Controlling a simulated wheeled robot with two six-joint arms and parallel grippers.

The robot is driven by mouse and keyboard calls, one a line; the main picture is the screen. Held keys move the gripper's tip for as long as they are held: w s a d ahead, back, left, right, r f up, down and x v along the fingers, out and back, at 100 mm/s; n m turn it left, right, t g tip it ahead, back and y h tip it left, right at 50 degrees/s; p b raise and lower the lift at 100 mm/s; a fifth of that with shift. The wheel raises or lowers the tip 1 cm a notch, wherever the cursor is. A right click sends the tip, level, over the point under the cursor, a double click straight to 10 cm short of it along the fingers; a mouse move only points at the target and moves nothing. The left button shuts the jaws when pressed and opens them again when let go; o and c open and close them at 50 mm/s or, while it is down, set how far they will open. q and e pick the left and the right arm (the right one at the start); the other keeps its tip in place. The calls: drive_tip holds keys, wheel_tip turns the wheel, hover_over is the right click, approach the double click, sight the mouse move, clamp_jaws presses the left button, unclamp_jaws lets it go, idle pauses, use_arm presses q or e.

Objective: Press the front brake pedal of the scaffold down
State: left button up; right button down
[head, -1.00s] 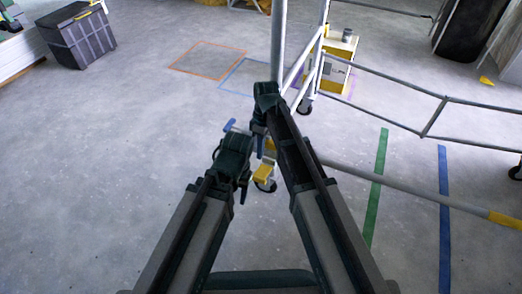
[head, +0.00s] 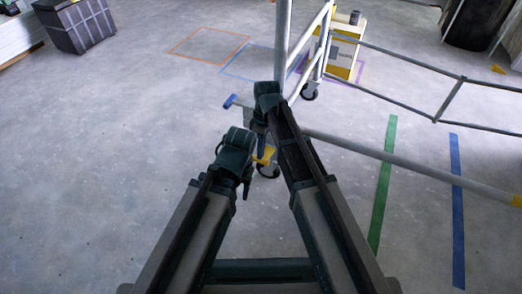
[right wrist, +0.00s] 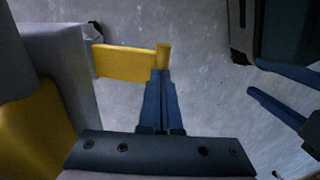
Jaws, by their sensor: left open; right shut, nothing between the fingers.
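The scaffold (head: 282,45) stands in the upper middle of the head view, with light grey tubes. Its front caster (head: 268,171) is low in the middle, and the yellow brake pedal (head: 264,155) shows just above it, partly hidden by my grippers. In the right wrist view the pedal (right wrist: 125,62) is a yellow bar with a raised end. My right gripper (head: 261,147) is shut and empty; its blue fingertips (right wrist: 160,74) are at the pedal's outer end, contact unclear. My left gripper (head: 244,184) is open and empty, left of the pedal; its fingers (right wrist: 275,92) also show in the right wrist view.
A grey tube (head: 400,163) runs low to the right from the scaffold. A dark crate (head: 76,25) is at the upper left. The floor at left is clear.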

drive_tip(key=shift+s+a+f+t+b, duration=0.15)
drive_tip(key=shift+s+f+t+b, duration=0.25)
drive_tip(key=shift+s+f+t, duration=0.15)
drive_tip(key=shift+s+a+f+t+h+b, duration=0.15)
drive_tip(key=shift+s+f+t+h+b, duration=0.25)
drive_tip(key=shift+f+t+h+b, duration=0.25)
drive_tip(key=shift+s+a+f+b, duration=0.15)
drive_tip(key=shift+s+f+b, duration=0.05)
drive_tip(key=shift+f+b, duration=1.2)
drive_tip(key=shift+s+a+f+b, duration=0.15)
drive_tip(key=shift+f+b, duration=1.15)
drive_tip(key=shift+f, duration=0.05)
drive_tip(key=shift+w, duration=0.2)
